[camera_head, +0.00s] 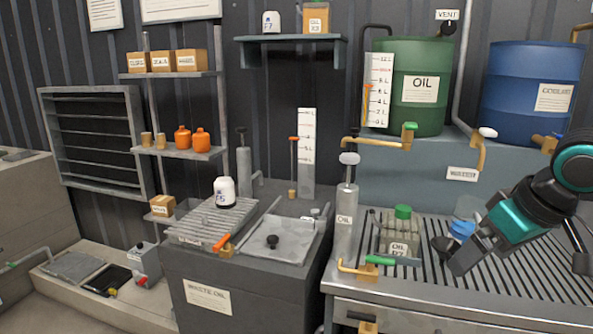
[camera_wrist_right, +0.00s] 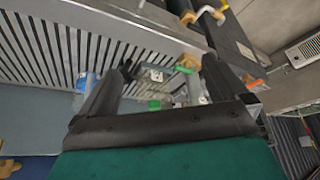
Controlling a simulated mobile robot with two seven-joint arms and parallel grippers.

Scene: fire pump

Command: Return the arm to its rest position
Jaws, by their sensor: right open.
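My right arm, teal and black, comes in from the right in the head view. Its gripper (camera_head: 448,256) is above the slatted workbench, just right of the clear oil container with the green cap (camera_head: 403,212). In the right wrist view the gripper (camera_wrist_right: 165,75) has its two dark fingers spread apart, with nothing between them held. The green cap also shows beyond the fingers in the wrist view (camera_wrist_right: 154,105). My left gripper is not in view.
A blue-capped item (camera_head: 462,229) stands close behind the right gripper. An oil pump cylinder (camera_head: 345,222) stands left of the container. A green drum (camera_head: 412,75) and a blue drum (camera_head: 530,85) sit on the raised shelf behind. The slatted bench (camera_head: 520,275) is largely clear at front right.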

